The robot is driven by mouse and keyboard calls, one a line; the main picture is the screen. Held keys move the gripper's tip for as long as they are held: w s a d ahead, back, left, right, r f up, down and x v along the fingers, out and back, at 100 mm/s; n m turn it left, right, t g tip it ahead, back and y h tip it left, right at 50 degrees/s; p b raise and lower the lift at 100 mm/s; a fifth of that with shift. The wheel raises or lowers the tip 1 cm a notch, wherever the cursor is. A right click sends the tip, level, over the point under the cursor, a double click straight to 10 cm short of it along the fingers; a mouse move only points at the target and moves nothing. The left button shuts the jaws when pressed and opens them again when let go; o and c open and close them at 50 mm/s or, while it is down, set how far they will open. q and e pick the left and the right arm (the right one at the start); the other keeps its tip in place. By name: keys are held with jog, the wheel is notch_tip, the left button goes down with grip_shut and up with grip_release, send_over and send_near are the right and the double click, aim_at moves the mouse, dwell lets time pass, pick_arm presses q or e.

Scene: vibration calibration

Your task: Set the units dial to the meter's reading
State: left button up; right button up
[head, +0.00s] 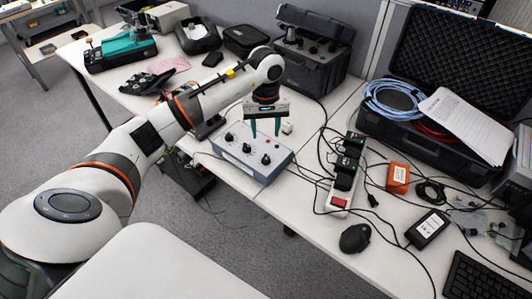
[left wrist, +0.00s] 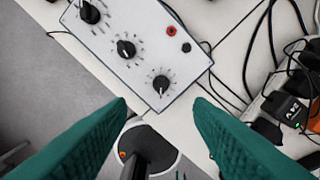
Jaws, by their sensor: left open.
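A pale grey-blue control box (head: 240,165) sits on the white table with three black dials on its sloped top. The dials are the left dial (head: 229,137), the middle dial (head: 247,148) and the right dial (head: 266,160). In the left wrist view they run diagonally: upper dial (left wrist: 90,12), middle dial (left wrist: 126,48), lower dial (left wrist: 161,84). Their labels are too small to read, so I cannot tell which is units. My left gripper (head: 265,131) points down, open, above the box's far side. Its green fingers (left wrist: 160,108) hold nothing. I cannot identify the meter or any reading.
A power strip (head: 340,193) with black adapters and cables lies right of the box. Further right are an orange block (head: 398,178), a black mouse (head: 355,238) and an open case (head: 400,128). A dark instrument case (head: 312,60) stands behind the gripper.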

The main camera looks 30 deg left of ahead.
aim_at(266, 157)
pick_arm(q)
notch_tip(266, 157, down, 10)
jog(key=shift+f+p, duration=0.25)
jog(key=shift+p, duration=0.55)
